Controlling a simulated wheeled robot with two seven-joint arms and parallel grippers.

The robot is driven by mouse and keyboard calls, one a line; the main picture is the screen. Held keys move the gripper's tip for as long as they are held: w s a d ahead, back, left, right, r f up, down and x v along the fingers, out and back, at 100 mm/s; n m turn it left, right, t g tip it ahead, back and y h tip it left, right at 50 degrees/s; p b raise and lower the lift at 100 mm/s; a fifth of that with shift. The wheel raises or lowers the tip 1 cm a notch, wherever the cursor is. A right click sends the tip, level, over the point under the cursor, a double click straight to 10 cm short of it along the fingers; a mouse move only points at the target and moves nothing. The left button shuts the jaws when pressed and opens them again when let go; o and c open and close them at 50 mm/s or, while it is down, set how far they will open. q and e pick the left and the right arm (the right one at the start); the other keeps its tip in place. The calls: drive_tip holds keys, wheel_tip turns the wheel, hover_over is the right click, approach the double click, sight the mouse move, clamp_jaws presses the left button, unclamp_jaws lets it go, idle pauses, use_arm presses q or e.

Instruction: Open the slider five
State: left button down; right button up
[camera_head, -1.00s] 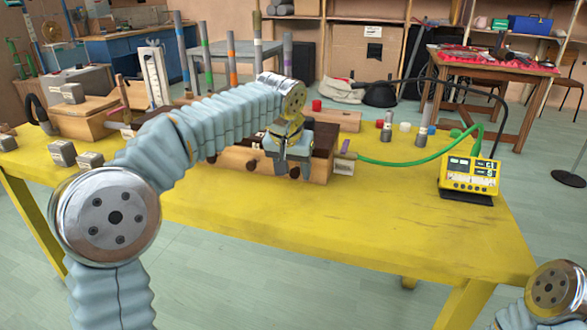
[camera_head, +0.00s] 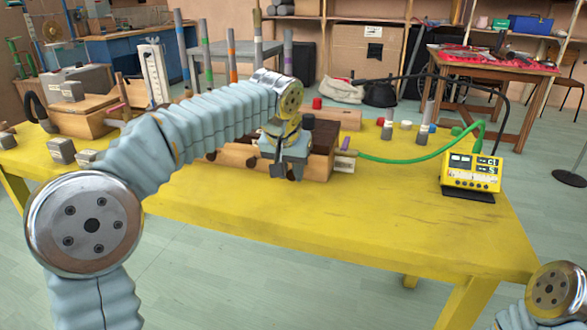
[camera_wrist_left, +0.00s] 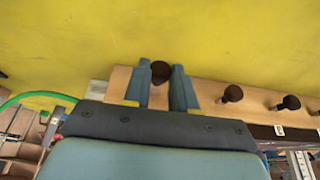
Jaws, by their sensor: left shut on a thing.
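The wooden slider box (camera_head: 318,170) stands on the yellow table with a row of dark round knobs along its front. My left gripper (camera_head: 281,173) is at the right part of this front, pointing down. In the left wrist view its two fingers are shut on a dark knob (camera_wrist_left: 160,72) at the end of the row. Two other knobs, one nearer (camera_wrist_left: 232,93) and one farther along (camera_wrist_left: 291,102), stand clear of the fingers. In the head view my gripper hides the held knob. I cannot read a number for this slider. My right gripper is out of view.
A green hose (camera_head: 408,158) runs from the box's right end towards a yellow meter (camera_head: 471,173). Upright banded pipes (camera_head: 233,55) stand behind the box. Grey blocks (camera_head: 61,150) lie at the left. The yellow table's front (camera_head: 330,225) is clear.

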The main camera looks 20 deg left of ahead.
use_arm(q)
drive_tip(key=shift+s, duration=0.35)
drive_tip(key=c, duration=0.9)
unclamp_jaws()
drive_tip(key=p+v, duration=0.2)
drive_tip(key=v, duration=1.2)
drive_tip(key=shift+s+f, duration=0.1)
drive_tip(key=shift+f, duration=0.05)
